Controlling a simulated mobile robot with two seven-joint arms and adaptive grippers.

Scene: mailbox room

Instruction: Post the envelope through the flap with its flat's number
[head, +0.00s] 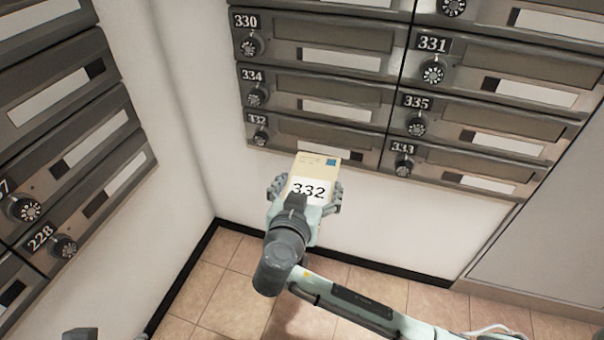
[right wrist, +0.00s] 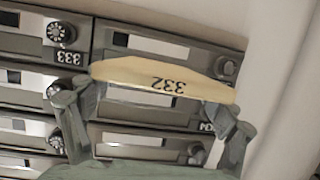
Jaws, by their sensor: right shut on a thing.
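In the right wrist view the envelope (right wrist: 165,80) appears edge-on and bowed, with 332 upside down, between the fingers. Mailbox 332 (head: 258,119) is in the bottom row of the left column; its dark flap (head: 325,134) is just above the envelope's far edge in the head view. I cannot tell whether they touch. Small grey parts at the bottom left edge may be my left gripper (head: 80,334).
Mailbox 334 (head: 253,76) is above 332, and mailbox 333 (head: 403,148) is to its right. Each has a round dial lock. Another bank with mailbox 228 (head: 42,238) stands on the left wall. Bare white wall and tiled floor (head: 210,290) lie below.

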